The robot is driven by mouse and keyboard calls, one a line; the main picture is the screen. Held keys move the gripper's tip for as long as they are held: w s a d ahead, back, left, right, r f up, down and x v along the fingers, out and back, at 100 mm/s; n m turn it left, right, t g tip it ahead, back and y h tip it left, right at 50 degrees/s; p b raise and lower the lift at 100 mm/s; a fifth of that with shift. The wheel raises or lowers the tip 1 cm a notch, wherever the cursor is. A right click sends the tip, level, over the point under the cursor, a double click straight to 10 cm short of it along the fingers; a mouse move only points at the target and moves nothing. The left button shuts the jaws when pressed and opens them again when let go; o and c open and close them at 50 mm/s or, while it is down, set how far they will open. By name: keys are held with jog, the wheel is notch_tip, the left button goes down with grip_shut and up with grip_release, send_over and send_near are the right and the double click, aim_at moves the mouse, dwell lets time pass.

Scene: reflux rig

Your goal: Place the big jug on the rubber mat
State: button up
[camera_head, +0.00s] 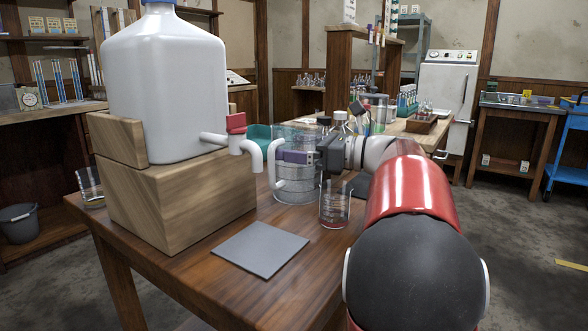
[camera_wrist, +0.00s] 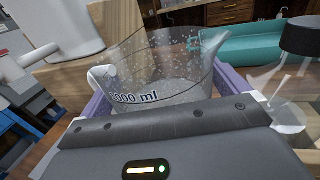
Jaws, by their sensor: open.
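The big jug (camera_head: 296,190) is clear and stands upright on the wooden table, right of the carboy stand. In the wrist view the jug (camera_wrist: 150,82) is marked 1000 ml and sits between the two purple fingers. My gripper (camera_head: 292,157) is open, its fingers at the jug's upper sides; it also shows in the wrist view (camera_wrist: 165,88). Whether the fingers touch the glass I cannot tell. The jug's pale handle faces the camera. The rubber mat (camera_head: 260,248) is a flat grey square, bare, at the table's front, left of my arm.
A white carboy (camera_head: 165,90) with a red-handled tap (camera_head: 235,124) stands on a wooden block (camera_head: 175,205); its spout reaches out near the jug. A teal object (camera_head: 259,138) is behind. Capped bottles stand behind my gripper.

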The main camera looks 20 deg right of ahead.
jog(key=c, duration=1.4)
jog(key=shift+o, duration=0.2)
jog(key=shift+r, duration=0.1)
jog(key=shift+r, duration=0.15)
notch_tip(320, 180, up, 10)
jog(key=p, duration=0.2)
jog(key=shift+f+p, duration=0.25)
jog(key=shift+p, duration=0.15)
